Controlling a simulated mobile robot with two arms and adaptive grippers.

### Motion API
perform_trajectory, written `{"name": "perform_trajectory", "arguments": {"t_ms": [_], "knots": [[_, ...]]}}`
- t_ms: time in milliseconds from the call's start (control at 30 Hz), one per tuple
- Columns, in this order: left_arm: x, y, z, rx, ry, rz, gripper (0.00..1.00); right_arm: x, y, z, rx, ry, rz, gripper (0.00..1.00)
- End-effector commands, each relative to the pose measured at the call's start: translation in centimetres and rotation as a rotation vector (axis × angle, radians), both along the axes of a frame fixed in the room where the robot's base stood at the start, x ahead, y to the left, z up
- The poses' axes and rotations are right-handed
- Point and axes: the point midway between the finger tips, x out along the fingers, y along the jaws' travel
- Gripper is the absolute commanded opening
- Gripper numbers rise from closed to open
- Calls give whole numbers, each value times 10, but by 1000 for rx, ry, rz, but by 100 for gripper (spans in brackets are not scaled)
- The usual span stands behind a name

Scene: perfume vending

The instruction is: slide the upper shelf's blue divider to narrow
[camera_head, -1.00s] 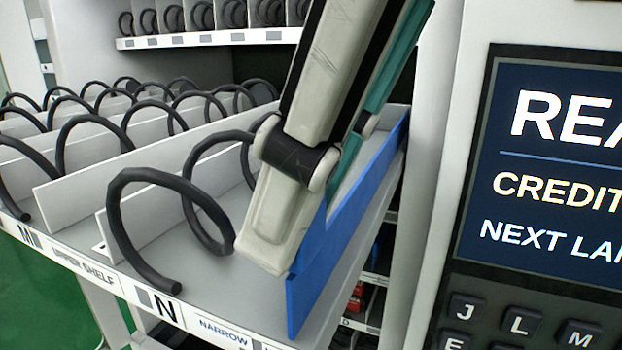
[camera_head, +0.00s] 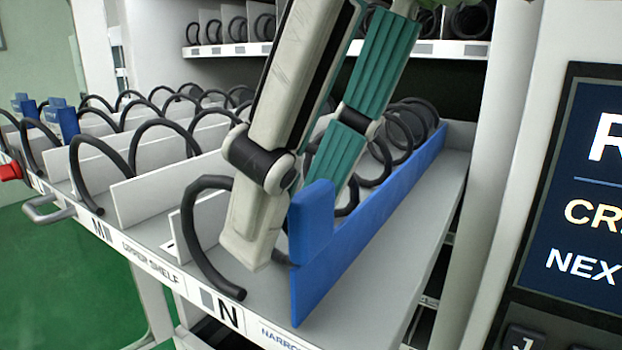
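The blue divider (camera_head: 375,215) stands upright near the right end of the upper shelf (camera_head: 410,235), with its front lower corner above the "NARROW" label (camera_head: 285,338). Its raised front tab (camera_head: 312,222) shows clearly. My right gripper (camera_head: 288,222) reaches down from above at the tab. Its white finger is in front of and left of the tab, and its teal-padded finger passes behind the tab. The fingers look apart. The far fingertip is hidden, and I cannot tell whether either finger touches the tab. My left gripper is not in view.
Black coils (camera_head: 205,240) and white dividers (camera_head: 160,195) fill the shelf to the left. Bare shelf lies right of the blue divider. A white cabinet post (camera_head: 500,140) and the screen panel (camera_head: 590,190) stand at the right. A higher shelf (camera_head: 440,50) is behind.

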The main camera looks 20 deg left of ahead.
Motion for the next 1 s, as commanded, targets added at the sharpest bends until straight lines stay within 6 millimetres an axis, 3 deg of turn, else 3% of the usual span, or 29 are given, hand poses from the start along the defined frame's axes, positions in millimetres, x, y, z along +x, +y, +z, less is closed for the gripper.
{"name": "perform_trajectory", "arguments": {"t_ms": [367, 800, 1000], "knots": [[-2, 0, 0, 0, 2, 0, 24, -1, -2, 6, 0, -1, 0, 40], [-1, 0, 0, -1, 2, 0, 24, -8, -28, 78, 1, 0, -1, 40], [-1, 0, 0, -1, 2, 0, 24, -10, -37, 99, -5, 1, -4, 40]]}}
